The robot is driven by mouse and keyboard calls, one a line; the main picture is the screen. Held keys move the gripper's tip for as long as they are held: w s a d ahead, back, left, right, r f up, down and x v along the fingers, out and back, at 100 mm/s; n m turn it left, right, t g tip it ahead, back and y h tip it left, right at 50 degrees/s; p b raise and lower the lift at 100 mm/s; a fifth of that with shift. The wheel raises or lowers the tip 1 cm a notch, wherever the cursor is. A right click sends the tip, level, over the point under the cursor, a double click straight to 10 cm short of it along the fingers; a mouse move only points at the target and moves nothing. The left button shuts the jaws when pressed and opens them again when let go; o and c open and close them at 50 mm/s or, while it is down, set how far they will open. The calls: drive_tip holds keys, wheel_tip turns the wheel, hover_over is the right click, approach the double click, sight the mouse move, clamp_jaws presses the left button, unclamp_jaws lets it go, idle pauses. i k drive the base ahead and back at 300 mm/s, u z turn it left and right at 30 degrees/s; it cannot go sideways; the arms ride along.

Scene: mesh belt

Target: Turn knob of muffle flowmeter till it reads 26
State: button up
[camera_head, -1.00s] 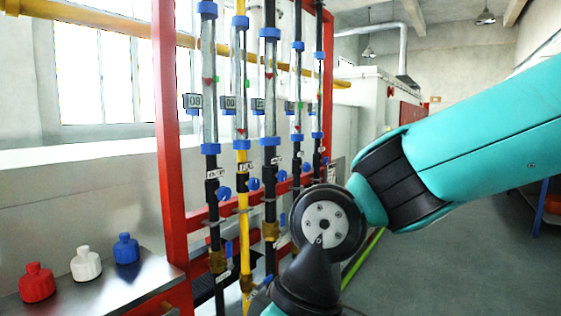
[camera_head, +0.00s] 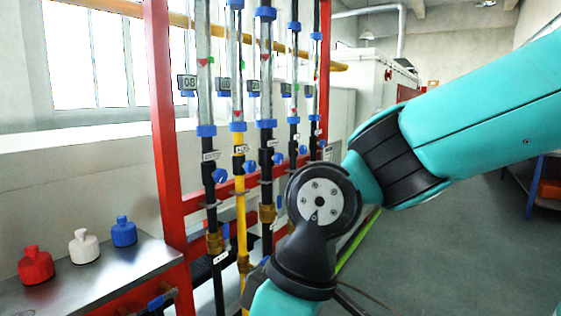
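A row of several upright flowmeters stands in a red frame, each a clear tube with blue collars, a small display and a blue knob below. The leftmost flowmeter (camera_head: 203,75) has a black lower pipe, a display (camera_head: 187,83) that seems to read 08, and a blue knob (camera_head: 220,175). The second flowmeter has a yellow pipe (camera_head: 240,200) and a blue knob (camera_head: 249,167). The labels are too small to read, so I cannot tell which is the muffle one. My arm crosses from the right in front of the lower pipes. My gripper is not in view.
A metal table (camera_head: 110,277) at lower left holds a red bottle (camera_head: 36,267), a white bottle (camera_head: 84,247) and a blue bottle (camera_head: 123,232). The red frame post (camera_head: 163,130) stands between table and pipes. Grey floor (camera_head: 450,260) is open at right.

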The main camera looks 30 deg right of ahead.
sight(278, 157)
drive_tip(key=u, duration=0.15)
drive_tip(key=k, duration=0.45)
drive_tip(key=z, duration=0.85)
drive_tip(key=i, duration=1.2)
drive_tip(key=u, duration=0.25)
